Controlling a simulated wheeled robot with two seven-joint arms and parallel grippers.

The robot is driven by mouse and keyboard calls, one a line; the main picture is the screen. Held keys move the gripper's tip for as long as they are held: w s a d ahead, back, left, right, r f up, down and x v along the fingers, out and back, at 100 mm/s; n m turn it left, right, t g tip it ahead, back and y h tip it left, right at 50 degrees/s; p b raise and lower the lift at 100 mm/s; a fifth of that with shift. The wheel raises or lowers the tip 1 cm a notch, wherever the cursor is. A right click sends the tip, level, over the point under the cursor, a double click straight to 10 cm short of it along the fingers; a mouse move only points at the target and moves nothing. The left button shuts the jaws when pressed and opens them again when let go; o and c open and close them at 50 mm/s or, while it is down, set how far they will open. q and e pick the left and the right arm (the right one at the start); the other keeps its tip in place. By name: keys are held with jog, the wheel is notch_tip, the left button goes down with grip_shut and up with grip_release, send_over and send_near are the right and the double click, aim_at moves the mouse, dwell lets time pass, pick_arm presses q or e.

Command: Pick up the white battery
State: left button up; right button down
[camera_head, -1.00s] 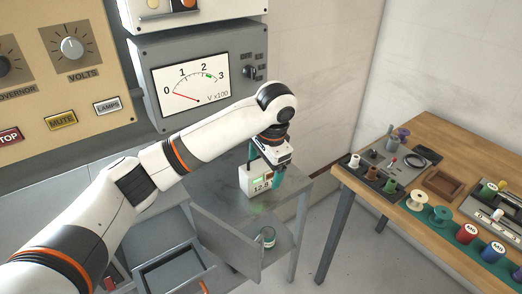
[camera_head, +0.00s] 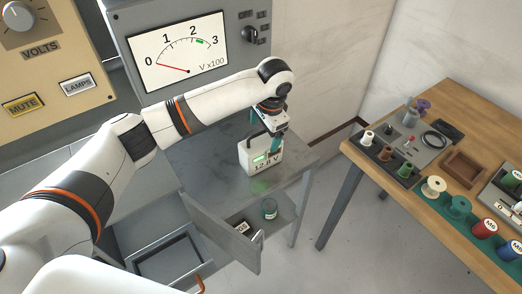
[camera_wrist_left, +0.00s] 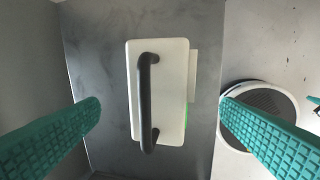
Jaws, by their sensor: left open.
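The white battery (camera_head: 259,162) stands upright on the grey metal table, with a green light and "12.8 V" on its front. In the left wrist view the battery (camera_wrist_left: 174,92) is seen from above with its black handle (camera_wrist_left: 147,104). My left gripper (camera_head: 277,146) is open, and one teal finger overlaps the battery's upper right in the head view. In the left wrist view its two fingers (camera_wrist_left: 160,128) are spread wide to either side of the battery, touching neither side. My right gripper is not in view.
The grey table (camera_head: 205,160) has bare top left of the battery. An open grey door (camera_head: 222,232) hangs below, near a small can (camera_head: 269,209) on the lower shelf. A wooden bench (camera_head: 462,120) with spools and trays stands right. A meter panel (camera_head: 180,52) is behind.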

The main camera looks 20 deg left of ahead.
aim_at(261, 141)
pick_arm(q)
jog(key=f, duration=0.3)
jog(key=a+f, duration=0.1)
jog(key=shift+w+f+p, duration=0.25)
jog(key=shift+p, duration=0.1)
jog(key=shift+r, duration=0.1)
jog(key=c, duration=1.8)
jog(key=shift+w, duration=0.1)
grip_shut()
